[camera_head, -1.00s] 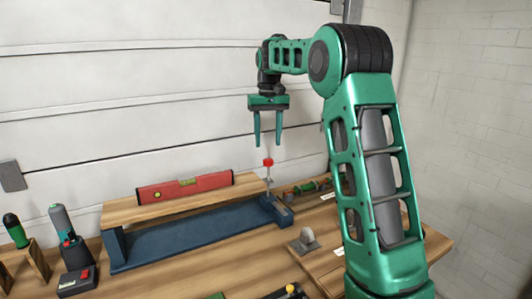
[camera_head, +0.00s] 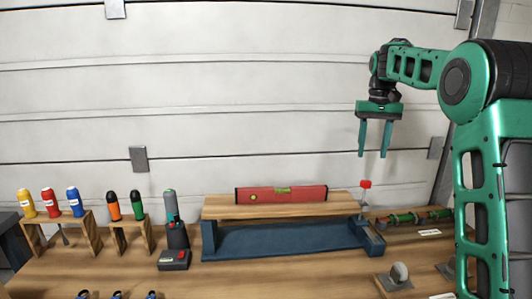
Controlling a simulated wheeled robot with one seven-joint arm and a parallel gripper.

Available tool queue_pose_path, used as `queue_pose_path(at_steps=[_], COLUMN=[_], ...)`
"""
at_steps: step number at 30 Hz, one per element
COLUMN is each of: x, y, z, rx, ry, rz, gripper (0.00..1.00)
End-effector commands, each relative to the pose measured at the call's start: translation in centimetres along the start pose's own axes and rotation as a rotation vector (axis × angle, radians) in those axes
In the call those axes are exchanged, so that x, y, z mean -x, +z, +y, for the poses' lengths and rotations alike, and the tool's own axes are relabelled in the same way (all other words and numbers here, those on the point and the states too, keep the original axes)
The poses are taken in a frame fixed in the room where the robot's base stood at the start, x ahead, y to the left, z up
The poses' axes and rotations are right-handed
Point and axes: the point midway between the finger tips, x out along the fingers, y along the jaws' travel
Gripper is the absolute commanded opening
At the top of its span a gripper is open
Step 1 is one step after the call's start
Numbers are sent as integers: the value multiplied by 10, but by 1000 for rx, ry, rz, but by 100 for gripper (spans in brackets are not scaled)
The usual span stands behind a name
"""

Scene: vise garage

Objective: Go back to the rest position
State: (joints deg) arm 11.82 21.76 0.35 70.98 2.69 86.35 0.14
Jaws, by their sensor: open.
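My gripper (camera_head: 374,150) hangs from my green arm at the upper right, fingers pointing down. Its two green fingers are apart with nothing between them. It is in the air, above and slightly right of the red-topped post (camera_head: 364,185) at the right end of the blue vise frame (camera_head: 285,240). A wooden board (camera_head: 225,210) lies on the frame, and a red spirit level (camera_head: 262,195) sits on the board. The gripper touches none of these.
A grey-handled tool stands in a charger (camera_head: 176,240). Green tools (camera_head: 405,217) and a metal bracket (camera_head: 395,277) lie at right. The air before the white wall panels is free.

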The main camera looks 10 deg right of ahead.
Motion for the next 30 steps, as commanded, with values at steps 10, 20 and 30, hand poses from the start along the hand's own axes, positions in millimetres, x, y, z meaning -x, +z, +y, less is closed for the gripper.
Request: queue_pose_path(at_steps=[10, 20, 30], x=[-10, -57, -134], y=[115, 257, 397], z=[45, 83, 96], rx=[-103, -207, -288], ry=[23, 22, 0], rz=[2, 0, -8], gripper=[46, 46, 46])
